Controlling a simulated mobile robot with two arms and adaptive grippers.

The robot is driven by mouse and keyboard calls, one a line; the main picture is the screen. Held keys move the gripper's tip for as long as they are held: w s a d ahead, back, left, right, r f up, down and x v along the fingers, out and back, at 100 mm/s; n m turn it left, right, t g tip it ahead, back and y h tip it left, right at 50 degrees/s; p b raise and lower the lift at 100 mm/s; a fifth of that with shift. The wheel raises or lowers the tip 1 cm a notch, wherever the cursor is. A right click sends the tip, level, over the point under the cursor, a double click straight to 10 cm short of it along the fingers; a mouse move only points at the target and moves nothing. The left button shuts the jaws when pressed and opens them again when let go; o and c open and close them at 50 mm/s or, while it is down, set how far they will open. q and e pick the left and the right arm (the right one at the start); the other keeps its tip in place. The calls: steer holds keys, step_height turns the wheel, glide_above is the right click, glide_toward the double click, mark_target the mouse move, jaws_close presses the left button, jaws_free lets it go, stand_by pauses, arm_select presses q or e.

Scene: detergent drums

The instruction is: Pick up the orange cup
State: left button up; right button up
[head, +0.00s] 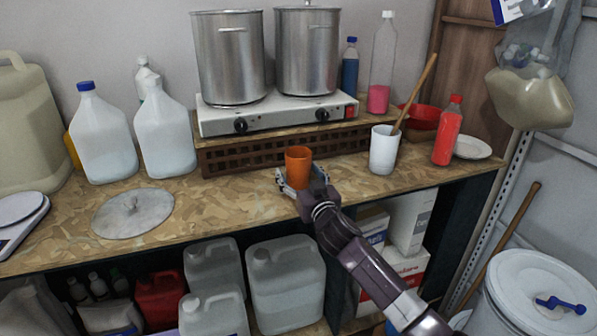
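The orange cup (298,160) stands upright on the wood-patterned worktop (230,205), near its front edge and in front of the raised shelf. My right gripper (301,178) reaches in from the lower right. Its fingers are spread, one on each side of the cup's lower part, and look open around it. The lower front of the cup is partly hidden by the gripper, and I cannot tell whether a finger touches it. My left gripper is not in view.
A white cup (383,155) with a wooden stick stands to the right, near a red bottle (447,132) and a plate (472,147). Behind is a hotplate (280,113) with two steel pots. A round metal lid (132,213) and white jugs (165,135) are left.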

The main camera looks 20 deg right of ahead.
steer(key=c, duration=1.3)
steer(key=shift+o, duration=0.2)
